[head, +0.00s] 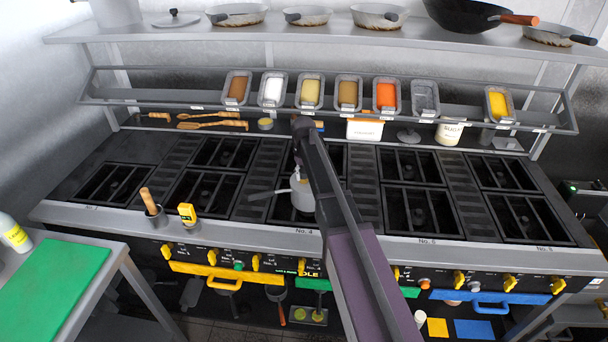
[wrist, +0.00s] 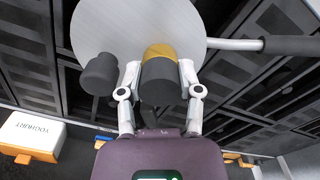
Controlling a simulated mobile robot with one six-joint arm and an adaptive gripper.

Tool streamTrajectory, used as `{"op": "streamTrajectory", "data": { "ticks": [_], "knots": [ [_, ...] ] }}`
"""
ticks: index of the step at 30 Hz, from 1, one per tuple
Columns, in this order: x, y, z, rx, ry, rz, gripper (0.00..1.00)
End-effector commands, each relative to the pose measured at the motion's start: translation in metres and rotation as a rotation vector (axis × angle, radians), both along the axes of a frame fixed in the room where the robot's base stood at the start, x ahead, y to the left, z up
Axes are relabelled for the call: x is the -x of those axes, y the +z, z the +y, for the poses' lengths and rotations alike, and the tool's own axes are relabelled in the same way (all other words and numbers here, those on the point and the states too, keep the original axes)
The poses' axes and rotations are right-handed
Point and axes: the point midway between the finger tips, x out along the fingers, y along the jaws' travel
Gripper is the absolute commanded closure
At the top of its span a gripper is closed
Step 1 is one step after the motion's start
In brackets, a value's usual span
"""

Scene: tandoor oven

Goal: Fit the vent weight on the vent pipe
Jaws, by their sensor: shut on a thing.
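In the wrist view my gripper (wrist: 160,72) has its two pale fingers closed on the vent weight (wrist: 160,88), a short dark cylinder with a brass-coloured band at its far end. It is over the round grey lid of the cooker (wrist: 110,28), whose long black-gripped handle (wrist: 285,45) points right. A short dark knob or handle (wrist: 100,74) is at the lid's edge, left of my gripper. The vent pipe is not visible, and I cannot tell whether the weight touches the lid. In the head view the cooker (head: 303,198) stands on the range, partly behind my arm.
Black burner grates (head: 215,190) surround the cooker. A shelf rail behind holds several food tubs (head: 310,90). A yoghurt tub (head: 365,129) stands at the back; it also shows in the wrist view (wrist: 32,135).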

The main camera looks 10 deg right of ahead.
Motion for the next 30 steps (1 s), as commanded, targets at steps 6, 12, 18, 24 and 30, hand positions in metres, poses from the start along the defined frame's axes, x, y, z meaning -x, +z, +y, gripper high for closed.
{"op": "streamTrajectory", "data": {
  "ticks": [6, 12, 18, 24, 30],
  "knots": [
    [0.0, -0.001, 0.0, 0.0, 0.0, 0.0, 0.18],
    [0.0, -0.001, 0.0, 0.0, 0.0, 0.0, 0.14],
    [0.0, -0.001, -0.002, 0.001, -0.002, 0.0, 0.14],
    [0.0, 0.008, -0.002, 0.001, -0.002, 0.0, 0.14],
    [0.0, 0.02, -0.001, 0.001, -0.002, 0.0, 0.14]
  ]
}}
